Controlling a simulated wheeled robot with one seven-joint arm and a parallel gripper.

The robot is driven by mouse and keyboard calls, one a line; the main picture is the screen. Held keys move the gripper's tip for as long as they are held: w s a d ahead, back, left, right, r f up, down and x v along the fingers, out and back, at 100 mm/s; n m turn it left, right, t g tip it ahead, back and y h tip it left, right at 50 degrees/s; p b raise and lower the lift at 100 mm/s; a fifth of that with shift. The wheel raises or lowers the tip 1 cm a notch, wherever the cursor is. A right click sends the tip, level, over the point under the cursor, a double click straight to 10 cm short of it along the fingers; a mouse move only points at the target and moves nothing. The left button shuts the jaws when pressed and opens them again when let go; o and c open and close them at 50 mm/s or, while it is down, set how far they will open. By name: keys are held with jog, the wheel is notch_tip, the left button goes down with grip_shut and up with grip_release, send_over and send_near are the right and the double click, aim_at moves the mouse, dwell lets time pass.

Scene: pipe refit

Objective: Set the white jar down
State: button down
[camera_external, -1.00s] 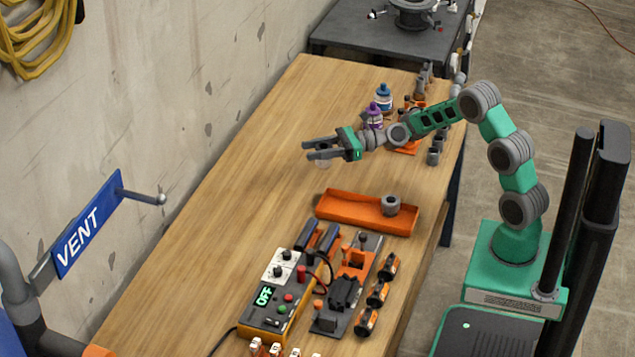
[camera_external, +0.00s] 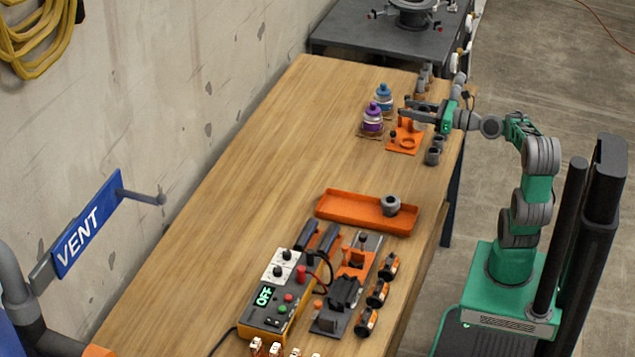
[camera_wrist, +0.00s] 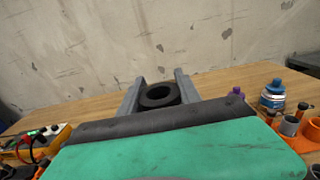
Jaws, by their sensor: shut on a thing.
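My gripper (camera_external: 408,110) is over the right side of the wooden bench, near its far end, with its fingers pointing left. In the wrist view, my gripper (camera_wrist: 157,90) is shut on a round thing with a dark, ring-shaped top, apparently the white jar (camera_wrist: 160,102). In the external view the fingers mostly hide the jar; only a pale bit shows by them, above or behind the orange holder (camera_external: 404,144). I cannot tell whether the jar touches anything below.
A purple-capped bottle (camera_external: 373,118) and a blue-capped bottle (camera_external: 384,96) stand just left of my gripper. Grey cups (camera_external: 433,156) line the bench's right edge. An orange tray (camera_external: 345,208) holds a grey ring. The bench's left middle is clear.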

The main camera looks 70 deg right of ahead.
jog(key=a+f+n+y, duration=0.2)
jog(key=a+f+y, duration=0.1)
jog(key=a+f, duration=0.4)
jog(key=w+d+f+b, duration=0.1)
jog(key=w+f, duration=0.2)
jog(key=w, duration=0.1)
jog(key=w+d+f+b, duration=0.1)
jog(key=w+f+b, duration=0.1)
jog(key=w+f, duration=0.1)
jog(key=w+d+f+b, duration=0.1)
jog(key=w+f+b, duration=0.1)
jog(key=w+f, duration=0.2)
jog(key=shift+w+d, duration=0.25)
jog(key=shift+w, duration=0.35)
notch_tip(320, 180, down, 3)
jog(key=shift+w+d+f+b, duration=0.1)
jog(key=shift+b, duration=1.1)
jog(key=c, duration=0.8)
grip_release()
jog(key=shift+c, duration=0.2)
